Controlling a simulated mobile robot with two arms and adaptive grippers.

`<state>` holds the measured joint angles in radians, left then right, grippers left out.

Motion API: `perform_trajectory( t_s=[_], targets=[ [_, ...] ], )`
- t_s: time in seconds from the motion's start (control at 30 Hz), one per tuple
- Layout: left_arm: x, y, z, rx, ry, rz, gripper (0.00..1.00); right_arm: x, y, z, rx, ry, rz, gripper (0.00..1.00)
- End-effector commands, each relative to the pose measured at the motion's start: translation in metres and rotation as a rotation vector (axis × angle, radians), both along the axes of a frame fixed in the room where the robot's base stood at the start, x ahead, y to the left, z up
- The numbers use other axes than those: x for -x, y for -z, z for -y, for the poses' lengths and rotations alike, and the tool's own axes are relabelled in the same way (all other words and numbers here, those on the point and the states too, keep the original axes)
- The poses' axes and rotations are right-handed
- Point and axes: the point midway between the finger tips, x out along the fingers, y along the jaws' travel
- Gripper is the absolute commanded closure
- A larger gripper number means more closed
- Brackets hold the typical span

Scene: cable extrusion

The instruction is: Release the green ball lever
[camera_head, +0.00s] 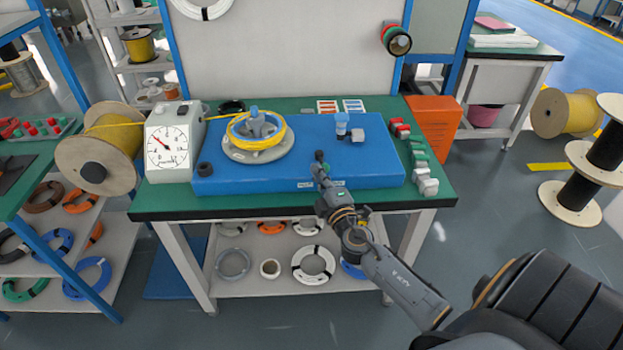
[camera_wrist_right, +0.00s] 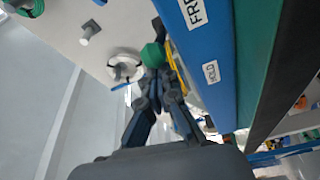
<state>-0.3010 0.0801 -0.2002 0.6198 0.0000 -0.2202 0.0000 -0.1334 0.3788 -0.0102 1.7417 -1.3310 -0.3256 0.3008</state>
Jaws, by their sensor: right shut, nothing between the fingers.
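The green ball (camera_wrist_right: 153,55) of the lever shows in the right wrist view, right at the fingertips of my right gripper (camera_wrist_right: 156,76). The fingers are drawn together with nothing held between them. I cannot tell whether they touch the ball. In the head view my right gripper (camera_head: 320,162) is at the front edge of the blue machine base (camera_head: 375,163), and the ball is hardly visible there. Labels reading FREE (camera_wrist_right: 192,12) and HOLD (camera_wrist_right: 211,72) are on the blue front face. My left gripper is not in view.
On the base, a coil of yellow cable (camera_head: 272,142) sits on a round holder. A dial gauge box (camera_head: 172,142) and a large spool (camera_head: 100,150) stand at left. Small red, green and white blocks line the green table's (camera_head: 440,198) right side. Cable coils lie on the shelf below.

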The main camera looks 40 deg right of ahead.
Motion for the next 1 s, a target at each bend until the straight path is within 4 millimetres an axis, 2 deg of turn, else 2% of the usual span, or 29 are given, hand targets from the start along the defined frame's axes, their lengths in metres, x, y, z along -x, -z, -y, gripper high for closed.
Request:
perform_trajectory(
  t_s=[0.1, 0.4, 1.0],
  targets=[
    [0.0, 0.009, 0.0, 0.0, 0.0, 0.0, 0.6, 0.004, 0.002, 0.006, -0.003, 0.007, 0.002, 1.0],
    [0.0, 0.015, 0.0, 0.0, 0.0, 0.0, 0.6, 0.01, 0.001, 0.017, -0.002, 0.01, 0.001, 1.0],
    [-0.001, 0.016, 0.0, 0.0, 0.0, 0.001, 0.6, 0.011, 0.0, 0.019, -0.002, 0.011, 0.0, 1.0]
  ],
)
